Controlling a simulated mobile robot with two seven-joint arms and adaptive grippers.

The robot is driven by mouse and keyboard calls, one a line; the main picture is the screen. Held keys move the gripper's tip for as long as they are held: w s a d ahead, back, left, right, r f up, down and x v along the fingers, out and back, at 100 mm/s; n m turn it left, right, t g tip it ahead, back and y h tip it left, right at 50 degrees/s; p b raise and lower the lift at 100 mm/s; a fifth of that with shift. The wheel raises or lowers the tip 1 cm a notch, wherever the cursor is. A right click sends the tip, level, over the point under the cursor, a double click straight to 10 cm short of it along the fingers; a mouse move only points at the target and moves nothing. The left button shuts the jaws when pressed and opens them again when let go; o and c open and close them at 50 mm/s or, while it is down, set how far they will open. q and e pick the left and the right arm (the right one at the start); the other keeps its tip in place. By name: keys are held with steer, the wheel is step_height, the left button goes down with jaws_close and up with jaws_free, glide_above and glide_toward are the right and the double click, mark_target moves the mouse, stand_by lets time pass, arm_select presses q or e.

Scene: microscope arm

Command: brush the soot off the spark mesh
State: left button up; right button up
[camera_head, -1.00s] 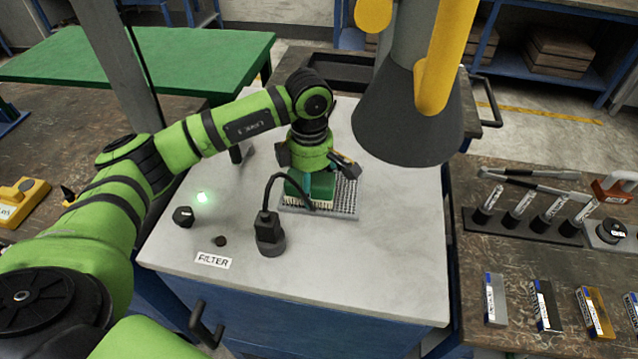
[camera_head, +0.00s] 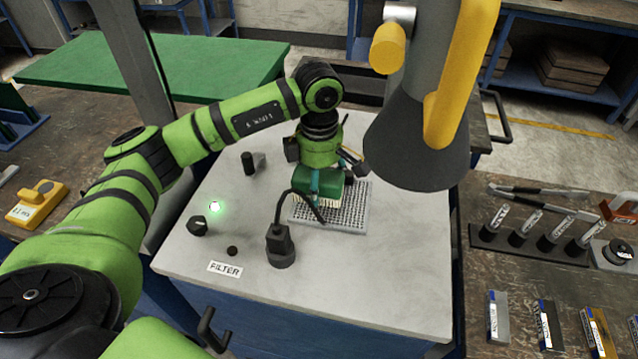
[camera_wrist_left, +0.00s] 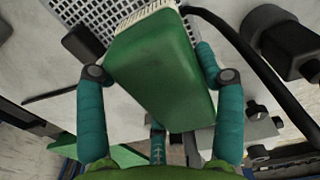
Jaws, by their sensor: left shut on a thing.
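The spark mesh (camera_head: 352,212) is a grey perforated plate lying flat on the light-topped cabinet; part of it shows in the wrist view (camera_wrist_left: 88,14). My left gripper (camera_head: 318,180) is shut on a green block brush (camera_head: 312,178) with pale bristles pointing down. In the wrist view, the teal fingers of my left gripper (camera_wrist_left: 158,78) are on either side of the brush (camera_wrist_left: 160,62). The brush is over the far-left part of the mesh; I cannot tell whether the bristles touch it. No distinct soot is visible. My right gripper is not in view.
A black post with a curved cable (camera_head: 281,247) stands just in front of the mesh, close to the brush. A grey cone with yellow bars (camera_head: 415,145) hangs at the right.

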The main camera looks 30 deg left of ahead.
arm_select(q)
steer(key=shift+w, duration=0.1)
stand_by(0.4)
steer(key=w+b, duration=0.1)
steer(key=w, duration=0.1)
steer(key=w+a+b, duration=0.1)
steer(key=w+b, duration=0.1)
steer(key=shift+f, duration=0.2)
steer(key=shift+w+b, duration=0.15)
steer(key=shift+b, duration=0.15)
steer(key=shift+s+a+f+b, duration=0.15)
steer(key=shift+f+b, duration=0.1)
steer(key=shift+f, duration=0.2)
steer(key=shift+s+f+b, duration=0.1)
steer(key=shift+f+b, duration=0.15)
steer(key=shift+f, duration=0.15)
steer(key=shift+w+f+b, duration=0.1)
steer(key=shift+f+b, duration=0.5)
steer(key=shift+f, duration=0.5)
steer(key=shift+r, duration=0.1)
steer(key=shift+f+b, duration=0.3)
steer(key=shift+f, duration=0.15)
